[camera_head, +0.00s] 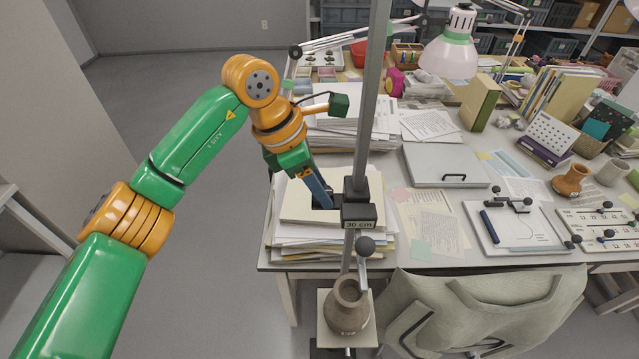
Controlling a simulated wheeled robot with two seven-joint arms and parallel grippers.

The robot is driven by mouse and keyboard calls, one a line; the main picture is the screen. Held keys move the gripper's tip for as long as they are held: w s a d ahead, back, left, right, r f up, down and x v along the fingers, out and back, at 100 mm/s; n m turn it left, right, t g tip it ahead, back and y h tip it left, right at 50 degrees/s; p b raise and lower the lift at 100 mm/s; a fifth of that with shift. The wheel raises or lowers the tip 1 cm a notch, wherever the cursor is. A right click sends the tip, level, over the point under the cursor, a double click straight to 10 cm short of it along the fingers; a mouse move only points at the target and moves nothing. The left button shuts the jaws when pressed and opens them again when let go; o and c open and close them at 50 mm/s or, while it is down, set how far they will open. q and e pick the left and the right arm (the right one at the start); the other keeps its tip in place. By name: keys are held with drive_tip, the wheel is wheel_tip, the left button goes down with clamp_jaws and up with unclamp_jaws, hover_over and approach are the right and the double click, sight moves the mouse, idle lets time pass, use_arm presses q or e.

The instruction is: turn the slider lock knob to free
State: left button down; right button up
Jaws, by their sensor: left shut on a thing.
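A tall grey post (370,90) stands upright in the middle of the view. On it sits a dark slider block (358,212) with a "30 cm" label. My left gripper (323,197) is at the left side of this slider and shut on the slider lock knob there. The fingers mostly hide the knob, so its turned position cannot be read. My right gripper is not in view.
A brown jar (347,308) stands on a square plate (373,334) below the pointer. Paper stacks (288,238) lie on the desk just behind the left gripper. A grey box (445,166) and a desk lamp (450,55) are further right. A chair with draped cloth (480,305) stands in front.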

use_arm(q)
drive_tip(key=shift+f+n+t+b, duration=0.15)
drive_tip(key=shift+n+t+b, duration=0.55)
drive_tip(key=shift+n+b, duration=1.25)
drive_tip(key=shift+s+n+t+y+b, duration=0.1)
drive_tip(key=shift+n+t+y+b, duration=0.45)
drive_tip(key=shift+n+b, duration=0.65)
drive_tip(key=n+y+b, duration=0.1)
drive_tip(key=n, duration=0.1)
drive_tip(key=shift+d+n+t+b, duration=0.1)
drive_tip(key=shift+n+t+b, duration=0.15)
drive_tip(key=shift+n+b, duration=0.1)
drive_tip(key=n+y+b, duration=0.1)
drive_tip(key=n, duration=0.1)
drive_tip(key=shift+s+d+n, duration=0.1)
drive_tip(key=shift+n, duration=0.3)
drive_tip(key=shift+r+n+y, duration=0.2)
drive_tip(key=shift+n+y, duration=0.15)
drive_tip(key=shift+n, duration=0.55)
drive_tip(key=shift+d+n+y, duration=0.1)
drive_tip(key=shift+n+y, duration=0.7)
drive_tip(key=shift+n, duration=1.3)
